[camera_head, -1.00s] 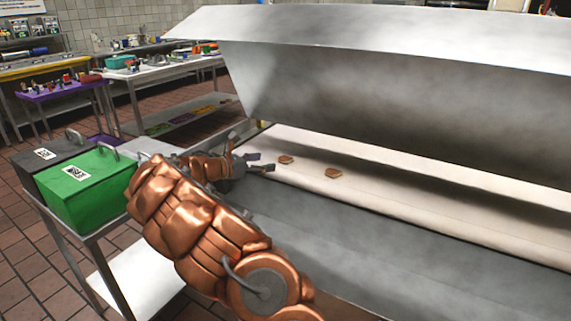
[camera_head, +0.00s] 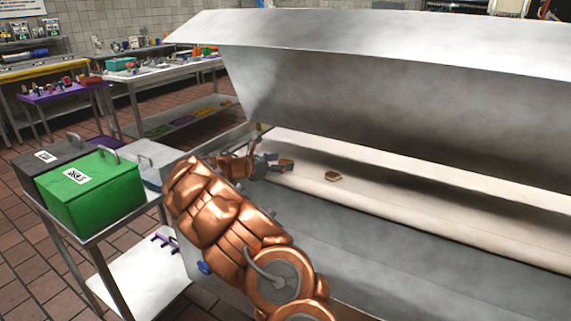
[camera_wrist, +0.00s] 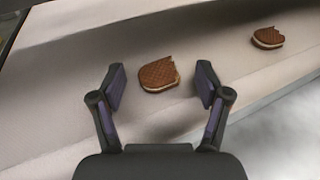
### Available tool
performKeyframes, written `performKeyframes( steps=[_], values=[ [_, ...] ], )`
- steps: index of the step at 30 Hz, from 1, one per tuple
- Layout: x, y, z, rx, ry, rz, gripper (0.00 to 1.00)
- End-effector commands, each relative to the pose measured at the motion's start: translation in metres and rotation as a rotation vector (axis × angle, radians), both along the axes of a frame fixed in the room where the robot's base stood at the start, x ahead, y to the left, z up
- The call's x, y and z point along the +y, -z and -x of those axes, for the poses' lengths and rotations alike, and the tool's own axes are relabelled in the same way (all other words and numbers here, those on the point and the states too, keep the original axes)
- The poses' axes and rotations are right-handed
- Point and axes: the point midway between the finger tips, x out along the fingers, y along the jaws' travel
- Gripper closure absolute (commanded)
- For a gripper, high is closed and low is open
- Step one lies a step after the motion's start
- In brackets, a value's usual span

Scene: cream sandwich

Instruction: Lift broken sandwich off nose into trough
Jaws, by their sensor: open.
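In the wrist view a brown sandwich (camera_wrist: 158,75) with pale filling and a jagged, bitten-looking edge lies on the pale belt. My gripper (camera_wrist: 162,84) is open, with one finger on each side of this sandwich and gaps between. A second broken sandwich (camera_wrist: 268,38) lies farther right on the belt, apart from my gripper; it also shows in the head view (camera_head: 332,176). In the head view my gripper (camera_head: 284,164) is at the belt's left end, and the near sandwich is largely hidden there. I cannot make out a trough for certain.
The pale belt (camera_head: 400,208) runs under a low metal hood (camera_head: 370,90). A metal front wall (camera_head: 370,240) borders it. Green (camera_head: 95,195) and dark (camera_head: 50,160) lidded bins stand left on a side table. The belt right of the second sandwich is clear.

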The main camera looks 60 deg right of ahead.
Motion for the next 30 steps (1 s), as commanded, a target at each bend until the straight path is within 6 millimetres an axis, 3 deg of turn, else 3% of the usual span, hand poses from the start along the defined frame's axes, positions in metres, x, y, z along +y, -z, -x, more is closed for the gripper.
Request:
performKeyframes(
  steps=[5, 17, 30],
  values=[
    [0.0001, 0.0, -0.0001, 0.0, 0.0, 0.0, 0.25],
    [0.0002, -0.0002, -0.0002, -0.001, 0.0, 0.0, 0.67],
    [0.0004, -0.0045, -0.0005, -0.001, 0.0, 0.0, 0.68]
  ],
)
